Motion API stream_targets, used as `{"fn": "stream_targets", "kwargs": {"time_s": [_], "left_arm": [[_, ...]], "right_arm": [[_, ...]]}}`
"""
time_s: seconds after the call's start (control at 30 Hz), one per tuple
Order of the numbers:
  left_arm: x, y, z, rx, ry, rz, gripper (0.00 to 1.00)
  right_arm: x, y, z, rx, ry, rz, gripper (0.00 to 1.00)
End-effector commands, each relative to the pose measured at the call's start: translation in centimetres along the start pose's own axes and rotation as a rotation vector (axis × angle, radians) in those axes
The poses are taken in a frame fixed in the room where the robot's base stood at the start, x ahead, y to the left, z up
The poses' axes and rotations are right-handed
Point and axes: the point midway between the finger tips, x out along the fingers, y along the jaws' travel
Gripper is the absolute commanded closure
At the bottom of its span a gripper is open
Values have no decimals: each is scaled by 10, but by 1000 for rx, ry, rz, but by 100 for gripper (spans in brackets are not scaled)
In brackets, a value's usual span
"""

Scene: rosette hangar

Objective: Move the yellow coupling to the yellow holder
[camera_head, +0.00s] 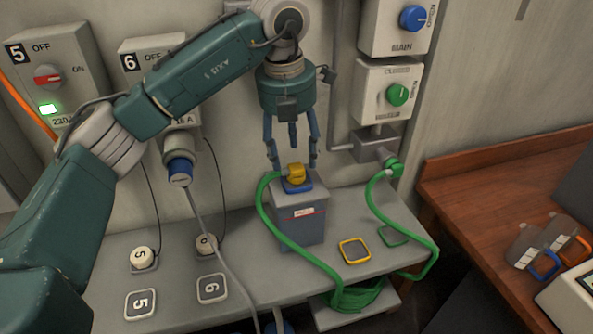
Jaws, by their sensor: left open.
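The yellow coupling (296,172) sits on a blue fitting (297,186) on top of a grey box (299,215). A green hose (275,222) runs from the coupling down over the bench. A yellow square frame (354,240), which looks like the yellow holder, lies flat on the bench to the right of the box. My left gripper (292,160) points down from above, open, with its fingers spread around and just above the coupling. I cannot tell whether the fingers touch it. My right gripper is not in view.
A green square frame (393,236) lies right of the yellow one. The hose's other end meets a green connector (394,168) on the wall. Wall boxes carry a blue knob (412,17) and a green knob (398,94). A wooden desk (470,195) stands at the right.

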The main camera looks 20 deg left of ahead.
Motion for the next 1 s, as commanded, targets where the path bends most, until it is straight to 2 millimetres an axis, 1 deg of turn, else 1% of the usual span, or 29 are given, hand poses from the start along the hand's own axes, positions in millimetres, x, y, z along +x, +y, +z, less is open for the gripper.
{"fn": "stream_targets", "kwargs": {"time_s": [0.03, 0.2, 0.27, 0.37, 0.5, 0.63, 0.77, 1.0], "left_arm": [[1, 0, 0, 0, -1, 0, 46], [1, 0, 0, 1, -2, 0, 46], [1, 0, 0, 1, -1, 0, 46], [8, 0, 0, 1, 3, 0, 46], [29, -1, 0, 1, 4, -1, 46], [46, -1, 1, 1, 2, 0, 46], [53, -1, 1, 1, -2, 0, 46], [53, -1, 1, 1, -2, 0, 46]], "right_arm": [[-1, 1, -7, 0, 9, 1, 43], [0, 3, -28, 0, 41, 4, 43], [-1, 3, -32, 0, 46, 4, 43], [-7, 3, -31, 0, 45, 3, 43], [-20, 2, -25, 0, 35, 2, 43], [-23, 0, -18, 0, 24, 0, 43], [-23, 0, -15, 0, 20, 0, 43], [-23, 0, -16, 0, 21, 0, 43]]}}
